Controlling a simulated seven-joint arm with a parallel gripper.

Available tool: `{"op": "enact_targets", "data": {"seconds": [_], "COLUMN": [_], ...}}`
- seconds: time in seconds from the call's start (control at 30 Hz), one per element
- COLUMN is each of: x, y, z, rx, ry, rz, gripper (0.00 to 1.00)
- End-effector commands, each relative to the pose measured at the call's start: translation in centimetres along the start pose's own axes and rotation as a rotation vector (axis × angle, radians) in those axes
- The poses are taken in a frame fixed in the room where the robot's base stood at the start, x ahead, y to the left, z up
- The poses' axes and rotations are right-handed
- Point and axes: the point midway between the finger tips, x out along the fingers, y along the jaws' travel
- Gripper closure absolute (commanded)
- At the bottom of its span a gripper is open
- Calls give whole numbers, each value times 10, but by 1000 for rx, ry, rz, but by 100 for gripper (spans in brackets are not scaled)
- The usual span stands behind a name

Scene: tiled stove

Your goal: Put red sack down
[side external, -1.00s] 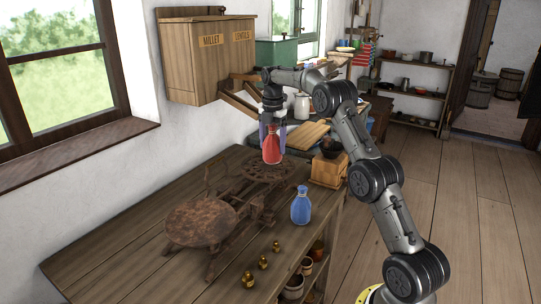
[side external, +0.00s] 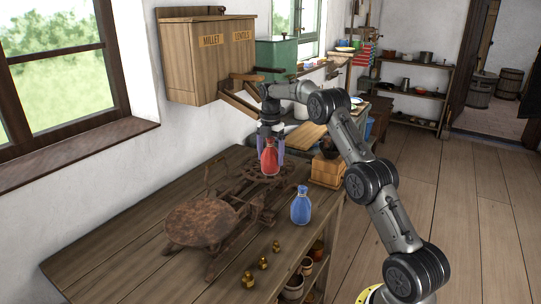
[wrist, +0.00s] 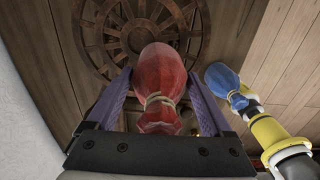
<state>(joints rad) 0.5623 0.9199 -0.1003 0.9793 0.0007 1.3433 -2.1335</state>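The red sack (side external: 269,158), tied at its neck with cord, is between the two purple fingers of my gripper (side external: 271,152). My gripper is shut on it and holds it upright, low over the far spoked plate (side external: 252,171) of a rusty balance scale. In the wrist view the red sack (wrist: 160,85) fills the space between the fingers, with the spoked plate (wrist: 110,35) beyond it. I cannot tell whether the sack's base touches the plate. The blue sack (side external: 301,206) stands on the table right of the scale.
The scale's solid near pan (side external: 199,222) sits on the wooden table (side external: 130,245). Several brass weights (side external: 263,263) stand near the front edge. A wooden grinder (side external: 328,170) is right of the gripper. The table's left part is clear.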

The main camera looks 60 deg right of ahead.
Motion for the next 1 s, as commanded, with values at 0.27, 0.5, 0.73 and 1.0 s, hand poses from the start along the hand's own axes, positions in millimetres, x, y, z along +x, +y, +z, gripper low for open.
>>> {"op": "enact_targets", "data": {"seconds": [0.27,0.5,0.73,1.0], "x": [0,-22,-59,-81], "y": [0,1,1,0], "z": [0,0,0,-3], "rx": [0,0,0,9], "ry": [0,-2,-2,-2], "rz": [0,4,3,4], "gripper": [0,0,0,0]}}
